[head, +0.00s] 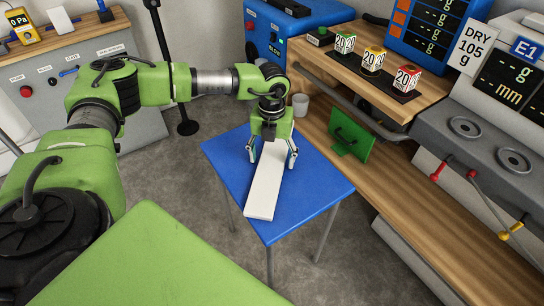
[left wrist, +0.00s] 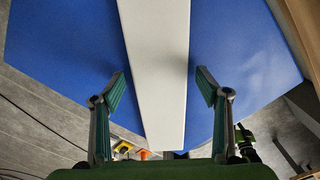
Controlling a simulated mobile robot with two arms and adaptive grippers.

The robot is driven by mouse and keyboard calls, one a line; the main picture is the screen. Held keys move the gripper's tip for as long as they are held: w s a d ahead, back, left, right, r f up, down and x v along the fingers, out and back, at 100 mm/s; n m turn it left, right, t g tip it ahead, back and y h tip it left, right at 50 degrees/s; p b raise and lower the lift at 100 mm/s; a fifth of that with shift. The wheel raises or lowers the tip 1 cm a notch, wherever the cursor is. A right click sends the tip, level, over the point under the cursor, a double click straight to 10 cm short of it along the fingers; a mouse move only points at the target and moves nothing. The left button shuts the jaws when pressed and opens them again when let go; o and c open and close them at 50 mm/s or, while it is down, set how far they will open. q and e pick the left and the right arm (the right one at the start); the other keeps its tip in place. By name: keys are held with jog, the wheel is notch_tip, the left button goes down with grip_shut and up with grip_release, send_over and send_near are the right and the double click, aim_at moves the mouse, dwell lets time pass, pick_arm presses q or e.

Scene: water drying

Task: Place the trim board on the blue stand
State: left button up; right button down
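The white trim board (head: 265,188) lies lengthwise on the blue stand (head: 222,176), a small blue-topped table with thin metal legs. Its near end is close to the stand's front edge. My left gripper (head: 273,157) is over the board's far part, pointing down, with one finger on each side of it. In the left wrist view the board (left wrist: 158,70) runs between the two open fingers of the gripper (left wrist: 160,90), with a gap on both sides. The blue top (left wrist: 70,50) shows on either side. My right gripper is not in view.
A wooden bench (head: 440,205) with a green panel (head: 351,139), a white cup (head: 300,104) and number cubes (head: 373,60) stands to the right. A blue machine (head: 290,40) is behind the stand. Grey floor (head: 180,180) is clear to its left.

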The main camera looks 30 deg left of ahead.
aim_at(272, 161)
pick_arm(q)
jog(key=shift+r, duration=0.4)
notch_tip(272, 161, up, 11)
jog(key=p, duration=0.1)
jog(key=shift+r, duration=0.2)
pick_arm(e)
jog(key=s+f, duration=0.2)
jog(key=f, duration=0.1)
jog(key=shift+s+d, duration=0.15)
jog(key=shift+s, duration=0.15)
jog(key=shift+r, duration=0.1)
